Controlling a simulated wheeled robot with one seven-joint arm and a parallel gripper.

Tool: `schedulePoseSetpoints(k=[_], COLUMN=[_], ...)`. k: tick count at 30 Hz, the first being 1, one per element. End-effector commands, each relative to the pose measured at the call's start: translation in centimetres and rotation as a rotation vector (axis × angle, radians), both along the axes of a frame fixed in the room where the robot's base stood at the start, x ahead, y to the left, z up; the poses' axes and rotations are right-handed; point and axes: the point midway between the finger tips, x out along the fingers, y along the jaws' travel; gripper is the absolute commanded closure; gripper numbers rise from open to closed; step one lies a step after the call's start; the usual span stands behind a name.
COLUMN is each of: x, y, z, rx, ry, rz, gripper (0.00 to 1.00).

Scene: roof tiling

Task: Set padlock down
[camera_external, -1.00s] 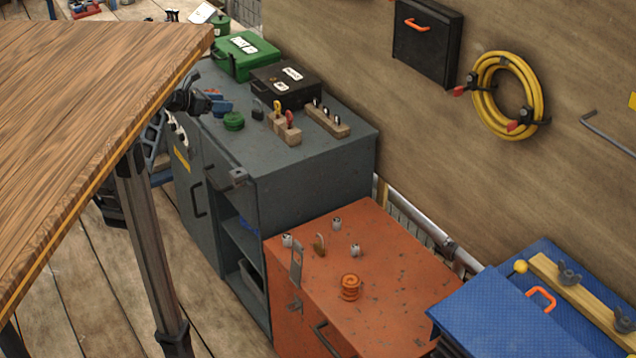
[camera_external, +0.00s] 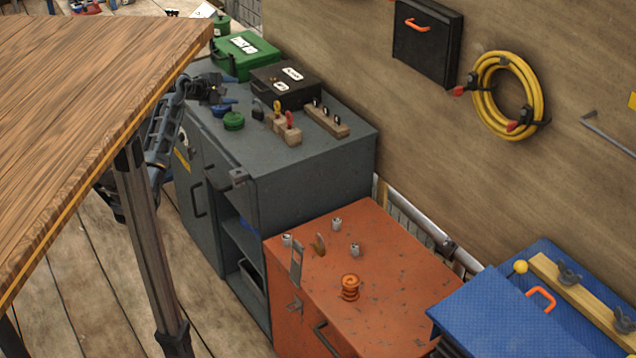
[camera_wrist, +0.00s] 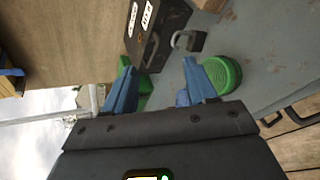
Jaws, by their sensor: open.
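A dark grey padlock (camera_external: 258,109) stands on the grey cabinet top beside the black case, touching nothing of mine. It also shows in the wrist view (camera_wrist: 188,41), beyond my fingertips. My gripper (camera_wrist: 156,66) is open, its two blue fingers spread with nothing held between them.
A green coil (camera_external: 233,121) and a small blue object (camera_external: 221,110) are close to my gripper. The black case (camera_external: 286,86) and green case (camera_external: 244,56) stand behind. Wooden blocks with tools (camera_external: 288,131) are to the right. The wooden tabletop (camera_external: 90,110) fills the left foreground.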

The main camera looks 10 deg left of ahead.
Motion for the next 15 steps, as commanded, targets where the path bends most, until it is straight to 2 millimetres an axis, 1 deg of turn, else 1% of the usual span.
schedulePoseSetpoints(k=[1, 6, 15], x=[0.0, 0.0, -0.6], y=[-0.6, -1.6, -3.2], z=[0.1, 0.1, 0.8], rx=[0.111, 0.53, 1.27], ry=[-0.061, -0.265, -0.544], rz=[-0.037, -0.17, -0.421], gripper=[0.44, 0.44, 0.44])
